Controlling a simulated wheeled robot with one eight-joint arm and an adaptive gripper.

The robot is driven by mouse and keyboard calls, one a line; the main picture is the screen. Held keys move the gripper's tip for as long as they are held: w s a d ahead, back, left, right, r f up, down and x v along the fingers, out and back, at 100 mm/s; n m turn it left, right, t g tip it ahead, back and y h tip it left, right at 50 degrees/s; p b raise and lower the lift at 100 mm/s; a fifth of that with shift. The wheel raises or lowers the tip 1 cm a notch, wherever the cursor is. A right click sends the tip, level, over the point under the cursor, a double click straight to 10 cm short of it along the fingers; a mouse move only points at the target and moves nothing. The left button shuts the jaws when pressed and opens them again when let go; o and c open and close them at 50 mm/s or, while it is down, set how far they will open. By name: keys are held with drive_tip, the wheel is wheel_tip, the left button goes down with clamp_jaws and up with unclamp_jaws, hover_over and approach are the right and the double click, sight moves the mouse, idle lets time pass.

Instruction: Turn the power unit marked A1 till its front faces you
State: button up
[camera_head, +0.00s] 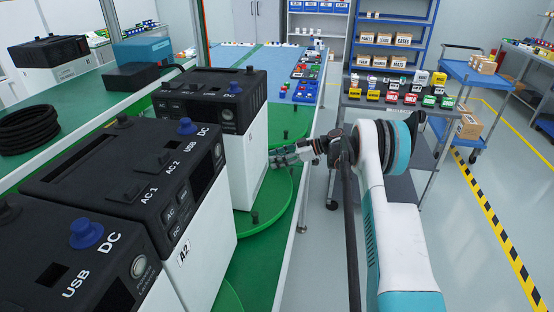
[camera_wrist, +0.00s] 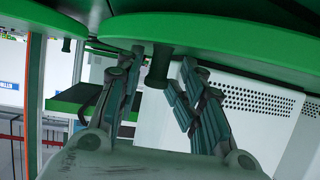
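Black-topped white power units stand on green turntables along the bench. The middle unit (camera_head: 150,190) bears an A2 tag on its side. The far unit (camera_head: 245,150) stands on a turntable (camera_head: 275,205) with short dark pegs; no A1 mark is readable on any unit. My gripper (camera_head: 276,157) is at the right edge of that far turntable. In the wrist view my gripper (camera_wrist: 162,62) is open, its fingers on either side of a dark peg (camera_wrist: 158,68) under the green turntable rim (camera_wrist: 220,35), with gaps showing. A white vented casing (camera_wrist: 240,130) stands behind.
A nearer unit (camera_head: 80,265) fills the lower left corner. A black cable coil (camera_head: 28,128) lies on the bench at left.

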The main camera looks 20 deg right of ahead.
drive_tip(key=v, duration=1.2)
drive_tip(key=shift+f, duration=0.1)
drive_tip(key=s+a+r+m+g+h, duration=0.1)
drive_tip(key=s+a+r+m+h, duration=0.25)
drive_tip(key=a+r, duration=0.65)
drive_tip(key=s+a+r+m+h+p, duration=0.2)
drive_tip(key=s+a+r+m+h, duration=0.15)
drive_tip(key=s+a+r, duration=0.7)
drive_tip(key=s+a+m+h, duration=0.1)
drive_tip(key=s+a+h, duration=0.15)
drive_tip(key=s, duration=1.35)
drive_tip(key=s+f+m+t+h+b, duration=0.1)
drive_tip(key=s+f+m, duration=0.1)
drive_tip(key=s, duration=0.4)
drive_tip(key=s+a+f+m+t+h+b, duration=0.1)
drive_tip(key=s+f+m, duration=0.1)
drive_tip(key=s, duration=0.5)
drive_tip(key=shift+a+f+m, duration=0.3)
drive_tip(key=shift+a+f, duration=0.05)
drive_tip(key=shift+f, duration=0.45)
